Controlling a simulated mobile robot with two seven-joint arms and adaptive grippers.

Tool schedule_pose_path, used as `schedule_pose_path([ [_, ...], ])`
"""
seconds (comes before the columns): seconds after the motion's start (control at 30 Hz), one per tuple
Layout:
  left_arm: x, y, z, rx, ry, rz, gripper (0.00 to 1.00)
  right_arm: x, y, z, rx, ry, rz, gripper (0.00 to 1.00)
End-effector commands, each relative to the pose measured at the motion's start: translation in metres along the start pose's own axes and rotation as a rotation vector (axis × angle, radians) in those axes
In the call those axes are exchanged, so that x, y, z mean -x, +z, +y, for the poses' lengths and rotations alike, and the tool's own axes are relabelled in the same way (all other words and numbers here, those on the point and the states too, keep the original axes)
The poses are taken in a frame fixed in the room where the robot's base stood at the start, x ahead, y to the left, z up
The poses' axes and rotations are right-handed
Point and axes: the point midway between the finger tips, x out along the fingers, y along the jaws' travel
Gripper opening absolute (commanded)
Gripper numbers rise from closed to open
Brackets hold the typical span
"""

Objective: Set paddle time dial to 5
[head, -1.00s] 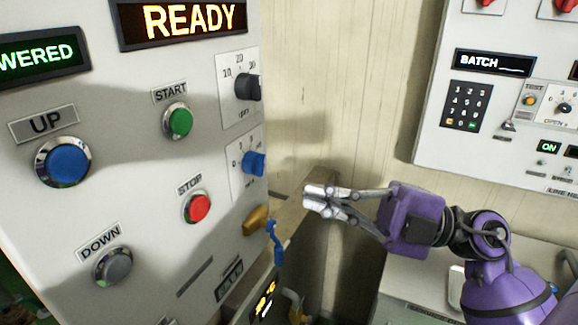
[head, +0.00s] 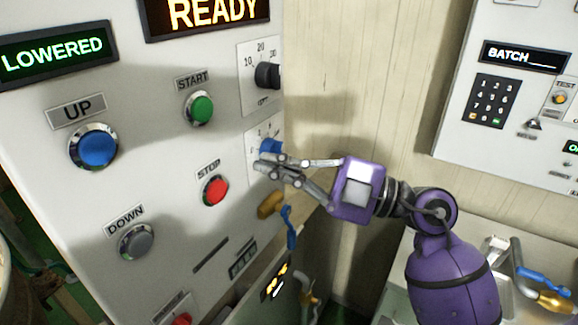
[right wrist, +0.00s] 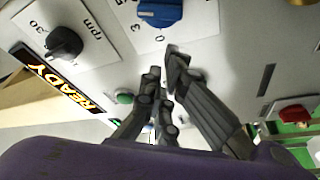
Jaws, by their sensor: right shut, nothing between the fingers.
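The blue knob (head: 270,147), which looks like the paddle time dial, is on a white scale plate on the grey panel. It also shows at the top of the right wrist view (right wrist: 160,12), with numerals 0, 3 and apparently 5 beside it. Its exact setting is hard to read. My right gripper (head: 264,164) is shut and empty, its fingertips just below the knob in the head view, partly covering the plate. In the right wrist view the fingertips (right wrist: 164,62) look close to the knob; I cannot tell whether they touch. My left gripper is not in view.
A black rpm dial (head: 267,76) is above the blue knob. The red STOP button (head: 215,190) and green START button (head: 198,108) are to the left. A second panel with a keypad (head: 496,100) is at the right.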

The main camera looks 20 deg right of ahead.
Motion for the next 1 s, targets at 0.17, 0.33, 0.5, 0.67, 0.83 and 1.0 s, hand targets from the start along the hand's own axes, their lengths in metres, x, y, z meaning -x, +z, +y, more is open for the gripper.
schedule_pose_path([
  [0.17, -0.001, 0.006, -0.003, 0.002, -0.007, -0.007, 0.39, 0.005, 0.015, -0.001, -0.001, 0.000, 0.001, 0.00],
  [0.33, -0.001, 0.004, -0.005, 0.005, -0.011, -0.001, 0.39, 0.006, 0.017, -0.001, 0.001, -0.001, 0.001, 0.00],
  [0.5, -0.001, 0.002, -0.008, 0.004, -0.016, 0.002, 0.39, 0.006, 0.017, -0.001, 0.001, 0.000, 0.001, 0.00],
  [0.67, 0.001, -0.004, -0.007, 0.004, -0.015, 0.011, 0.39, 0.008, 0.020, -0.001, 0.036, -0.015, 0.000, 0.00],
  [0.83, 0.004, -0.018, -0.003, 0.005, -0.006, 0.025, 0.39, 0.010, 0.024, -0.001, 0.132, -0.046, 0.001, 0.00],
  [1.0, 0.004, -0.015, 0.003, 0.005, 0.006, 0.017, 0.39, 0.010, 0.026, -0.004, 0.161, -0.055, 0.002, 0.00],
])
